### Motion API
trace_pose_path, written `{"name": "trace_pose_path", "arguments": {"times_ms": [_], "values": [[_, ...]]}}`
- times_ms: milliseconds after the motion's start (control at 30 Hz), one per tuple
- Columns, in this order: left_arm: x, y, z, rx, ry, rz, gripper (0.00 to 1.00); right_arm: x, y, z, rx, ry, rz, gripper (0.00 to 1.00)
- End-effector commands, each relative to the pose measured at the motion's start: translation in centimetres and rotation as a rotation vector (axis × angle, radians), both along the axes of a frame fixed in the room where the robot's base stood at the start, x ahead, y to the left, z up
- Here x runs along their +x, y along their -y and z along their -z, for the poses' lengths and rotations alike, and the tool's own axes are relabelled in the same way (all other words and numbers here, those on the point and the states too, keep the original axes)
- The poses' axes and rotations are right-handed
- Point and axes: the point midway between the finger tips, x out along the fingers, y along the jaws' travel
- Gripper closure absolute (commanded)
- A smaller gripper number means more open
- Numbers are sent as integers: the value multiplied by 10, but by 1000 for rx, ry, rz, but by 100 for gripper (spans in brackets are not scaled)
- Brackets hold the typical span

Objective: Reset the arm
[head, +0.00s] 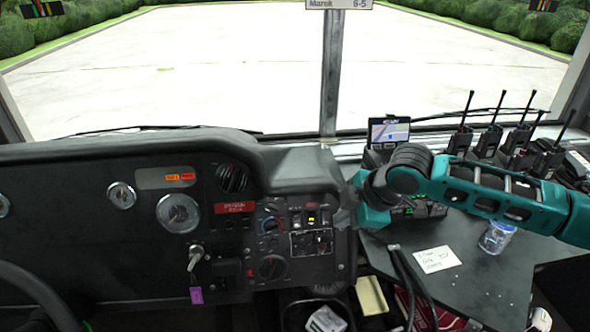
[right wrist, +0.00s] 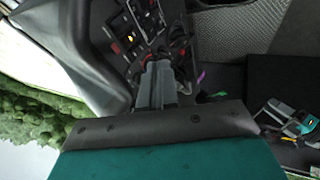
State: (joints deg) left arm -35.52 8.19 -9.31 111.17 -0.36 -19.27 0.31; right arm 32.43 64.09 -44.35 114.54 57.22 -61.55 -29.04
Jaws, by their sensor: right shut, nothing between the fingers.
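My right arm (head: 490,194), teal and black, comes in from the right in the head view. It reaches over the side counter with its wrist bent toward the right end of the dashboard. My right gripper (right wrist: 159,68) is shut and empty in the right wrist view, its grey fingers pointing at the switch panel. In the head view the fingers are hard to make out against the dark panel edge. I cannot tell whether they touch the panel. The switch panel (head: 297,222) has knobs, rocker switches and a lit yellow switch (right wrist: 131,38). My left gripper is out of view.
A small screen (head: 389,131) stands behind my right wrist. Several handheld radios (head: 489,141) stand upright behind the forearm. The windscreen post (head: 332,75) rises behind the dashboard.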

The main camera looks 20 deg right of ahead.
Motion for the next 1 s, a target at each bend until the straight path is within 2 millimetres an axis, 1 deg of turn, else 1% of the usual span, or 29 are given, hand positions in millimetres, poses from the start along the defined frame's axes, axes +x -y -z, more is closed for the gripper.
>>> {"name": "trace_pose_path", "arguments": {"times_ms": [133, 200, 267, 367, 400, 500, 600, 700, 767, 900, 1000], "values": [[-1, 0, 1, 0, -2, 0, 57, 0, -3, 2, 9, 1, 0, 100], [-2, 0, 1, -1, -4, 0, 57, 0, -12, 9, 33, 10, 2, 100], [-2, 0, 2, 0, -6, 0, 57, -1, -26, 19, 72, 21, 7, 100], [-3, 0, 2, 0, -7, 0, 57, -4, -58, 41, 175, 53, 39, 100], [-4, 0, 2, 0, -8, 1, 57, -7, -71, 50, 226, 66, 61, 100], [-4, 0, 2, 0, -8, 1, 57, -15, -99, 71, 352, 103, 137, 100], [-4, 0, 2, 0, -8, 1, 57, -28, -116, 90, 465, 132, 239, 100], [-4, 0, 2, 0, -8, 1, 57, -47, -125, 111, 559, 154, 360, 100], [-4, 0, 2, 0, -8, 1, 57, -60, -125, 124, 602, 167, 440, 100], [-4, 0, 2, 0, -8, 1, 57, -96, -117, 152, 658, 190, 621, 100], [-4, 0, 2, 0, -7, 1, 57, -121, -108, 167, 667, 202, 718, 100]]}}
